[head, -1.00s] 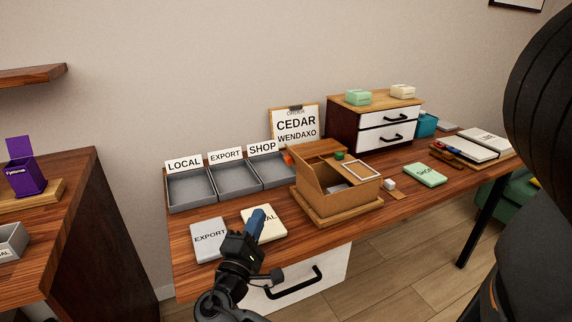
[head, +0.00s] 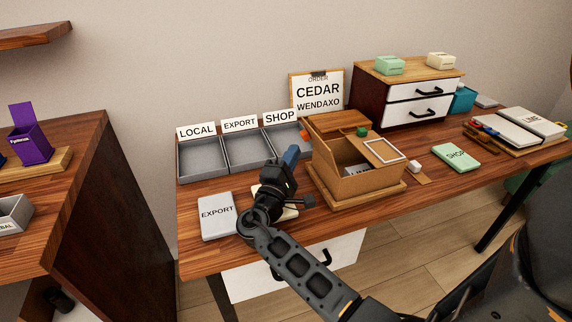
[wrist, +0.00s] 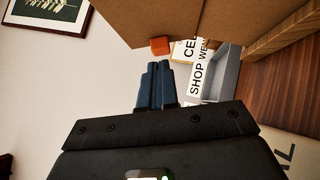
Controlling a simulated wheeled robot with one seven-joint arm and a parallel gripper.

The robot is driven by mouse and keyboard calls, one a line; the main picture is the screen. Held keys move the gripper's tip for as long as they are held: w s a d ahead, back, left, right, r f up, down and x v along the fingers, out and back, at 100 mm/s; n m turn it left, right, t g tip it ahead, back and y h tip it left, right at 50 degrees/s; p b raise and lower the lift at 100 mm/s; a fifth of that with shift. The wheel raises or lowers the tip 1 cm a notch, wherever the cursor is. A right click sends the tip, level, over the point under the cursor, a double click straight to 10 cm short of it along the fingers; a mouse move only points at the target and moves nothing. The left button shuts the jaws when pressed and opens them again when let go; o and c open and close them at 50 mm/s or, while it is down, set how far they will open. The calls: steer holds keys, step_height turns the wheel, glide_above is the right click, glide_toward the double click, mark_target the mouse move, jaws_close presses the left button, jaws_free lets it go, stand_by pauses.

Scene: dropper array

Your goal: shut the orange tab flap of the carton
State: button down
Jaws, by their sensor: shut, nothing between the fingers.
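The brown carton (head: 343,186) stands open on a wooden base on the desk. The orange tab also shows in the wrist view (wrist: 160,46), at the edge of a large cardboard panel (wrist: 145,15). My gripper (head: 291,154) is shut and empty, left of the carton. In the wrist view its blue fingertips (wrist: 158,66) appear just below the orange tab; I cannot tell whether they touch it.
Grey trays (head: 248,151) stand behind my gripper. An EXPORT card (head: 217,218) lies at the front left, and a SHOP card (head: 456,157) lies to the right.

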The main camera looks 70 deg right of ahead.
steer(key=shift+x, duration=1.35)
